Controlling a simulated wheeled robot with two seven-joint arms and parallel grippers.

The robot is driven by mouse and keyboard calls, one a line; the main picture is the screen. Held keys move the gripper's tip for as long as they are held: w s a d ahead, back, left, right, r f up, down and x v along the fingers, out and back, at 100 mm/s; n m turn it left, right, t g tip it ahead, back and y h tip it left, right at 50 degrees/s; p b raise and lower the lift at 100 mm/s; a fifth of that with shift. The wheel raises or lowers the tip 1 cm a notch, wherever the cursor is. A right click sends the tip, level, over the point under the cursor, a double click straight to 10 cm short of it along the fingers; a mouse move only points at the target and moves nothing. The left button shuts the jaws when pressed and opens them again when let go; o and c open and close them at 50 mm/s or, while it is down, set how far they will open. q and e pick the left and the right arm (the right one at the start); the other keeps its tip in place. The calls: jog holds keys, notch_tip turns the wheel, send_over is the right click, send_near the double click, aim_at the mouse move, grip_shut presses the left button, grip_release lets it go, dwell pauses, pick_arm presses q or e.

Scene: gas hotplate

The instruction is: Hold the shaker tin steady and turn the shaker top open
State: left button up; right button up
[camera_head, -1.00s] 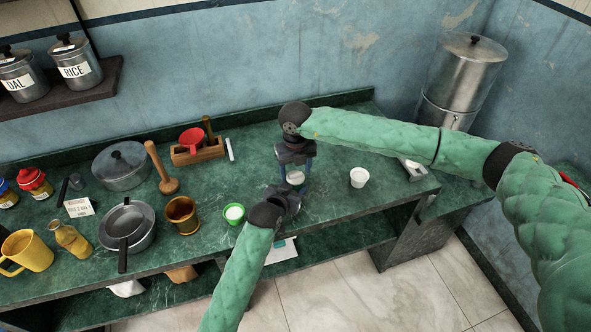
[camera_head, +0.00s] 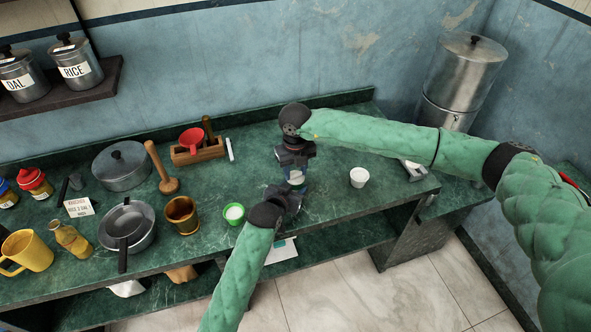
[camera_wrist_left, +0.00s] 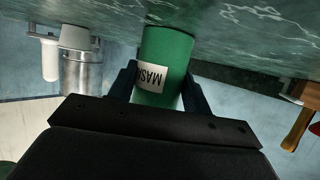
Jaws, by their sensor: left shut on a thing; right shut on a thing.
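The shaker tin (camera_wrist_left: 170,50) is a green cylinder with a white label, of which the letters "MAS" can be read in the left wrist view. My left gripper (camera_wrist_left: 160,88) is shut around its side. In the head view the tin (camera_head: 296,178) stands upright on the counter, mostly hidden by my grippers. My left gripper (camera_head: 288,190) holds it from the front. My right gripper (camera_head: 295,162) points down from above and is shut at the tin's upper end.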

aim_at(296, 173)
jog(key=n, duration=0.6)
jog(key=shift+n, duration=0.3)
jog(key=n, duration=0.6)
jog(key=shift+w, duration=0.1)
jog(key=shift+n, duration=0.4)
jog(key=o, duration=1)
notch_tip(296, 173, up, 12)
pick_arm(q)
jog(key=o, duration=1.1)
